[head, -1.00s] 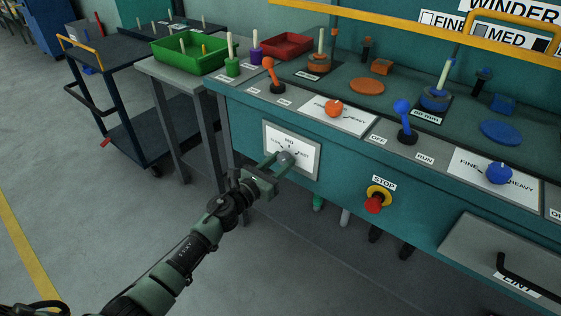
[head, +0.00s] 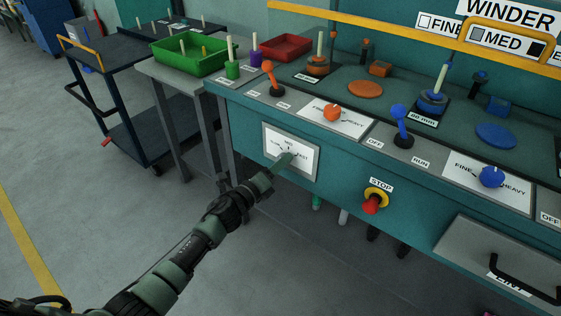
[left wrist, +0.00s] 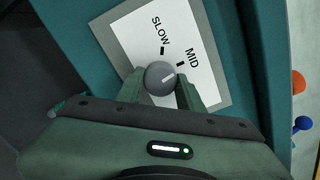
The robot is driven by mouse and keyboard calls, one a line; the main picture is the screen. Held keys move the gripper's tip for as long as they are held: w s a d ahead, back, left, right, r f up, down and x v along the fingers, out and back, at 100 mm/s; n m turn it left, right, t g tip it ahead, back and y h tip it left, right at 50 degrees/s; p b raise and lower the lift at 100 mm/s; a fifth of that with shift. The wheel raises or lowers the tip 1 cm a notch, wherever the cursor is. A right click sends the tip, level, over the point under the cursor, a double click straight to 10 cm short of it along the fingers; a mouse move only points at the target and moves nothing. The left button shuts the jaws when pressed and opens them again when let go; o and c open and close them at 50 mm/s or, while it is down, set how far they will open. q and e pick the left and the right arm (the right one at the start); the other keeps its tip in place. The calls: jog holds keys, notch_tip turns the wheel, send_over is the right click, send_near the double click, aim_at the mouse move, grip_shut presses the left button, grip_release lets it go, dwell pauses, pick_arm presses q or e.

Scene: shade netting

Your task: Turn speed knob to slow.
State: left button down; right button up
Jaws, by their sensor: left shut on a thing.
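In the left wrist view, SLOW and MID are readable with black marks. The pointer line runs toward the MID mark, as far as I can tell. My left gripper (left wrist: 161,88) is shut on the knob, one finger on each side. In the head view my left gripper (head: 285,161) reaches the plate (head: 306,163) on the teal front panel and hides most of the knob. My right gripper is not in view.
A red stop button (head: 372,203) with a yellow collar sits right of the plate. Above are an orange lever (head: 268,75), an orange knob (head: 332,112), a blue lever (head: 401,122) and a blue knob (head: 491,177). A drawer handle (head: 522,279) sticks out lower right.

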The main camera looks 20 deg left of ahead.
pick_arm(q)
jog(key=shift+n+p, duration=1.8)
jog(key=shift+n, duration=3.3)
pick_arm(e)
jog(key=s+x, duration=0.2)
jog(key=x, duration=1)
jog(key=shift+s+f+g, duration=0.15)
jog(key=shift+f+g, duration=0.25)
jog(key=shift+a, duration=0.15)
pick_arm(q)
jog(key=c, duration=0.9)
grip_release()
jog(key=p+v, duration=0.1)
jog(key=v, duration=0.7)
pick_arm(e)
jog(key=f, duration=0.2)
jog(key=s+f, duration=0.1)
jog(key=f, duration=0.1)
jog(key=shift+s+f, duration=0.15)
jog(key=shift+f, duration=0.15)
